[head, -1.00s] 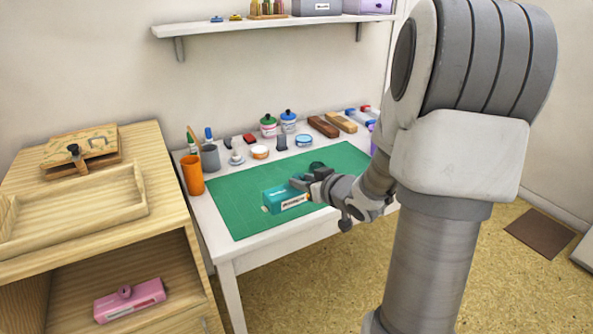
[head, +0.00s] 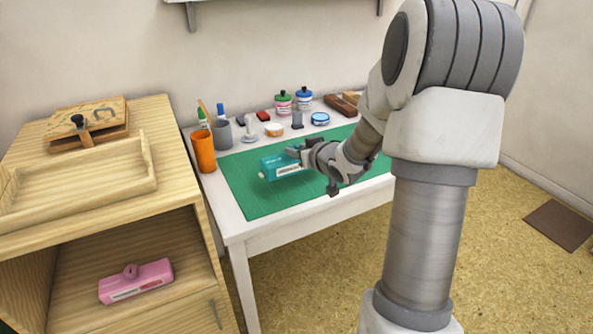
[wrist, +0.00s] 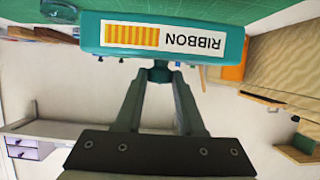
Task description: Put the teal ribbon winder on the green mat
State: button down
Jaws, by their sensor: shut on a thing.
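The teal ribbon winder (head: 281,166) is over the left part of the green mat (head: 262,203) in the head view. My gripper (head: 298,152) is shut on it from its right side. In the wrist view the winder (wrist: 172,36) lies across the top with its RIBBON label upside down. There the gripper's fingers (wrist: 160,72) close on its dark knob, and the green mat (wrist: 225,10) shows behind the winder. I cannot tell whether the winder touches the mat or hangs just above it.
An orange cup (head: 204,151) and grey cup (head: 222,135) stand left of the mat's back edge. Jars (head: 283,103), an ink tin (head: 320,119) and wooden blocks line the back. A pink winder (head: 137,281) sits in the left cabinet. The mat's front is clear.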

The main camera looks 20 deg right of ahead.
aim_at(296, 163)
jog(key=shift+w+a+f, duration=0.15)
jog(key=shift+w+f, duration=0.25)
jog(key=shift+f, duration=0.05)
jog(key=shift+f+b, duration=1.1)
jog(key=shift+f, duration=0.65)
jog(key=shift+f, duration=0.1)
jog(key=shift+f, duration=0.15)
jog(key=c, duration=0.5)
grip_release()
